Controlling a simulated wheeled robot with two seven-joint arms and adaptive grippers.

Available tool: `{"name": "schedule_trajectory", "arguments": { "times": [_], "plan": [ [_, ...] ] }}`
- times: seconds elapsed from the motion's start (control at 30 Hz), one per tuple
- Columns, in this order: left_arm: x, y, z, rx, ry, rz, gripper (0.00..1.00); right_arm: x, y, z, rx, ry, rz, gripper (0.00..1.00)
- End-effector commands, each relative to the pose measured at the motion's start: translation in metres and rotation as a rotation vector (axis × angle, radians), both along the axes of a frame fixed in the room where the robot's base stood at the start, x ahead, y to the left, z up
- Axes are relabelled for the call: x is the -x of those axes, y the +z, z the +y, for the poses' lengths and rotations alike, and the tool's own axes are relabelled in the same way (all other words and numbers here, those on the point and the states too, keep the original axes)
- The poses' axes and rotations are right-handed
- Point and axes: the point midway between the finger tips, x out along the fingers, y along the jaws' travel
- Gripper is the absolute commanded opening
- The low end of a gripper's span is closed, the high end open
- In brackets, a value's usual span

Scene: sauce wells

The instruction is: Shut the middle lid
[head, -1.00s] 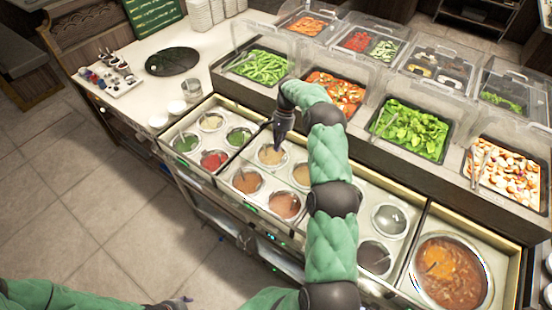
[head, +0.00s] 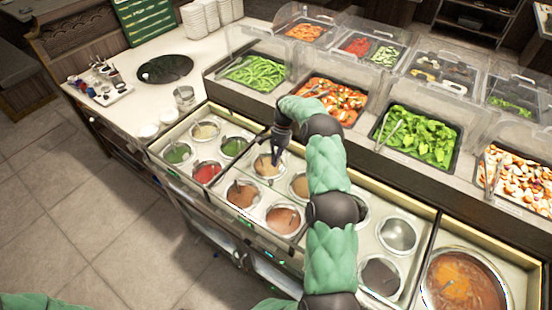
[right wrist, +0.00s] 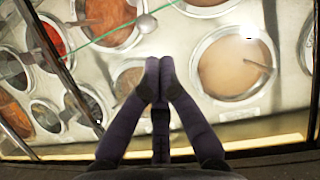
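The middle section of the sauce counter holds several round wells, among them a brown one (head: 242,195) and an orange one (head: 283,219). The middle lid is clear and hard to make out. A thin green edge of a clear pane (right wrist: 120,28) crosses the right wrist view, but I cannot tell how far the lid is open. My right gripper (head: 275,160) points down over the rear-left well of the middle section. In the right wrist view its fingertips (right wrist: 158,64) are together, with nothing seen between them. My left gripper is out of view.
Wells with red (head: 206,173) and green sauces stand to the left. A large soup pot (head: 463,288) is at the right. Behind are food trays under clear covers, including green leaves (head: 418,133). The white counter at the left has some bare room.

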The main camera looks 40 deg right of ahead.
Motion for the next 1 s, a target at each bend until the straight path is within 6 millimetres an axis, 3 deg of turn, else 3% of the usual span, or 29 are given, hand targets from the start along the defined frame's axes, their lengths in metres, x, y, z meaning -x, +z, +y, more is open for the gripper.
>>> {"name": "schedule_trajectory", "arguments": {
  "times": [0.2,0.4,0.87,1.0],
  "plan": [
    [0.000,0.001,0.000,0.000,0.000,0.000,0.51,0.007,-0.035,0.014,-0.002,0.001,0.003,0.00],
    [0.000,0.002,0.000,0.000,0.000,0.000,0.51,0.010,-0.054,0.022,-0.001,0.000,0.000,0.00],
    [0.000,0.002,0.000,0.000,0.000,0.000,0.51,0.012,-0.061,0.025,-0.001,0.000,0.000,0.00],
    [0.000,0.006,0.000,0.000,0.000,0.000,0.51,0.014,-0.060,0.035,-0.003,0.003,0.003,0.00]
  ]
}}
